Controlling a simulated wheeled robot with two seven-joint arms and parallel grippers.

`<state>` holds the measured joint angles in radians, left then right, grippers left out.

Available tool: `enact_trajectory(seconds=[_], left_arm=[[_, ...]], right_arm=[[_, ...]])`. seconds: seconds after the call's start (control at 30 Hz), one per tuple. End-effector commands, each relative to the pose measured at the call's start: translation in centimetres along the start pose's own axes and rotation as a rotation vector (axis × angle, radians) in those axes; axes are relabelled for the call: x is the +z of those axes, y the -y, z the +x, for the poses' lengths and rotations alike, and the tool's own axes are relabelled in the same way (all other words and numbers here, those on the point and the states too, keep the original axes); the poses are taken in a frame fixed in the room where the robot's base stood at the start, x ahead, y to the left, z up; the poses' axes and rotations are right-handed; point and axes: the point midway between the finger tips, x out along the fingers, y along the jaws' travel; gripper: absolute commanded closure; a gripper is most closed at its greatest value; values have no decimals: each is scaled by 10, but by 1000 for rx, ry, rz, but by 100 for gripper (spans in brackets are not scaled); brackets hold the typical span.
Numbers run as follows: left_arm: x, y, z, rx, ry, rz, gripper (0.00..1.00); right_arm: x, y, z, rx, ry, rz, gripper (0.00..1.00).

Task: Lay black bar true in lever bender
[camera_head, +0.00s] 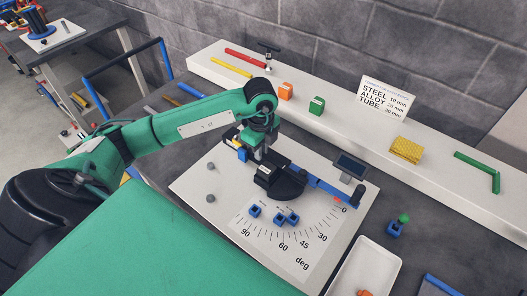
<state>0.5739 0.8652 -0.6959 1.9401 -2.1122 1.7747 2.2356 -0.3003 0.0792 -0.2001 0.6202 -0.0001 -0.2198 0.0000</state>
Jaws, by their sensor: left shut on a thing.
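The lever bender (283,186) has a round black body on a white plate (221,205) marked with a degree scale. Its blue lever (328,190) reaches right to near the 0 mark. My left gripper (258,156) points down at the upper left side of the bender body and is shut. The black bar is hard to make out against the dark bender and the gripper, so I cannot tell how it lies. My right gripper is out of view.
Several blue blocks (279,219) sit on the scale. A small screen (350,166) stands behind the lever. The long white shelf (331,119) holds coloured pieces and a sign (383,98). A white tray (345,286) is at the front right.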

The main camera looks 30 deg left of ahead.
Motion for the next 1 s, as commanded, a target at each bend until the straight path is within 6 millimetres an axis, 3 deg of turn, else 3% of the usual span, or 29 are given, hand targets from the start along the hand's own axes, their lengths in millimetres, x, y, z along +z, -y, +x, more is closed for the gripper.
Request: enact_trajectory(seconds=[0.3, 0.33, 0.43, 0.47, 0.77, 1.0], left_arm=[[0, 0, 8, -1, -1, 0, 100], [0, 0, 7, -2, -1, 0, 82], [0, 0, 7, -1, -1, 0, 62], [0, 0, 7, -1, 0, 0, 60], [0, 0, 6, 0, 0, 0, 60], [0, 1, -25, -5, 1, 2, 60]], right_arm=[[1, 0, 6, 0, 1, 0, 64], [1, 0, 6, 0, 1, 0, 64], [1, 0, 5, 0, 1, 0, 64], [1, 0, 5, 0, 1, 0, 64], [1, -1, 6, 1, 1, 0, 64], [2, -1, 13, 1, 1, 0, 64]])
